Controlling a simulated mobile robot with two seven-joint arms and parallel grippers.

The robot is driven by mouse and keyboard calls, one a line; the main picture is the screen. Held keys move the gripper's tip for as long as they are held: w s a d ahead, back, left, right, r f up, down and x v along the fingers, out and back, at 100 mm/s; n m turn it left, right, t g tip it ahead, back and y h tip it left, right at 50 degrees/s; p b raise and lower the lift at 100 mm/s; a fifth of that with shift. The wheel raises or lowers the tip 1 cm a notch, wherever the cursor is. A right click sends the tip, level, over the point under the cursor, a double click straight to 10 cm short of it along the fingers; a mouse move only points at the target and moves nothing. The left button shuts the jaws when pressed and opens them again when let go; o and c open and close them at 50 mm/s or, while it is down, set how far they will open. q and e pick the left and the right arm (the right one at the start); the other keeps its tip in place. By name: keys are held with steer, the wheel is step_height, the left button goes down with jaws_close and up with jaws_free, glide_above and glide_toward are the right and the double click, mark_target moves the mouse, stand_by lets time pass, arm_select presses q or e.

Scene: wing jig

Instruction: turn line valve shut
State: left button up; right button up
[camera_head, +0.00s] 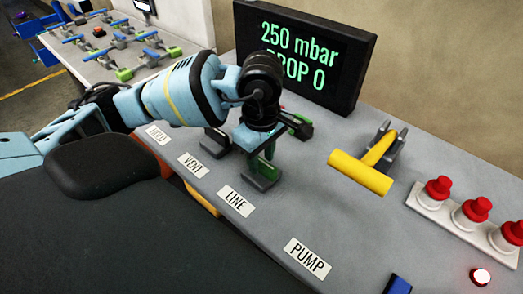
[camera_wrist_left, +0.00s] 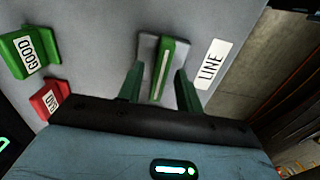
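The line valve (camera_head: 261,183) stands on the grey console behind the LINE label (camera_head: 236,201). Its green lever (camera_wrist_left: 166,62) shows in the left wrist view, on a grey base beside the LINE label (camera_wrist_left: 210,64). My left gripper (camera_head: 262,150) is directly above the valve, pointing down. In the left wrist view its two dark green fingers (camera_wrist_left: 160,88) are apart, one on each side of the lever's near end, with gaps visible. In the head view the gripper hides part of the valve. My right gripper is not in view.
A display (camera_head: 305,55) reads 250 mbar, with DROP 0 partly covered. The vent valve (camera_head: 214,143) stands close to the left. Green GOOD (camera_wrist_left: 28,54) and red BAD (camera_wrist_left: 50,100) blocks are nearby. A yellow-handled lever (camera_head: 360,172) and red buttons (camera_head: 471,210) lie right.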

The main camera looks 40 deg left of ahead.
mark_target(261, 161)
arm_select(q)
steer(key=shift+r, duration=3.95)
